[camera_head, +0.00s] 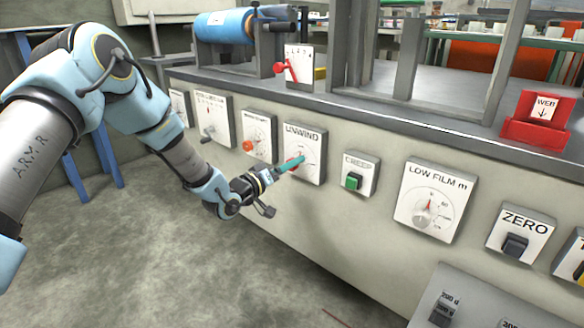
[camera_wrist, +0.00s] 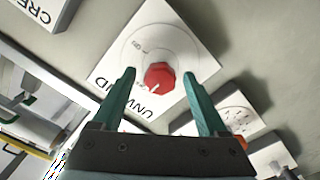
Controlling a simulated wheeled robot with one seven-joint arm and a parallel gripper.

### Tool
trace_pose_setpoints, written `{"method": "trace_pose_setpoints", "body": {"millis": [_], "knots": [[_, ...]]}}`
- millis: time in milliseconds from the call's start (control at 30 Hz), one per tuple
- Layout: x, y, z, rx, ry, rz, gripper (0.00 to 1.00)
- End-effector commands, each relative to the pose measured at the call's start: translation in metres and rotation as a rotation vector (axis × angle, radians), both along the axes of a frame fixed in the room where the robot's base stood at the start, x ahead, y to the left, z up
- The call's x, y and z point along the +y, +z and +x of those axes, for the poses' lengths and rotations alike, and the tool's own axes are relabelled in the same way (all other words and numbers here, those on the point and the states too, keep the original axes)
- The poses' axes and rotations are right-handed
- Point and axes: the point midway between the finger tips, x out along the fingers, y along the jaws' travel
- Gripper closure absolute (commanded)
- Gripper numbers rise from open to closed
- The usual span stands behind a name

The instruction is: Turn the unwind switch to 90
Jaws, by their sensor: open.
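The unwind switch is a red knob on a white panel labelled UNWIND (camera_head: 303,138), set in the front face of the machine. In the wrist view the red knob (camera_wrist: 159,76) shows a white pointer line and sits on a round dial with small markings. My gripper (camera_head: 297,163) is at the panel in the head view, with its teal fingers partly covering the knob. In the wrist view my gripper (camera_wrist: 160,95) is open, one finger on each side of the knob, with gaps between fingers and knob. The dial numbers are too small to read.
A green button (camera_head: 353,181) on its own panel is right of the unwind panel. An orange knob (camera_head: 248,145) is to the left. The LOW FILM dial (camera_head: 432,200) and ZERO switch (camera_head: 516,245) are further right. Open floor lies in front of the machine.

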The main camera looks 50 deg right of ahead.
Motion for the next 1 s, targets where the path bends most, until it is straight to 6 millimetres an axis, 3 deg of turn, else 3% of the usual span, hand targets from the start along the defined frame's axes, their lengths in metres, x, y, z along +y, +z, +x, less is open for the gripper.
{"method": "trace_pose_setpoints", "body": {"millis": [167,467,1000], "knots": [[-0.0123,-0.0001,-0.0007,-0.001,0.001,0.001,0.24],[-0.0134,0.0002,-0.0006,0.0,0.001,0.001,0.25],[-0.0132,0.0002,-0.0005,-0.001,0.001,0.001,0.86]]}}
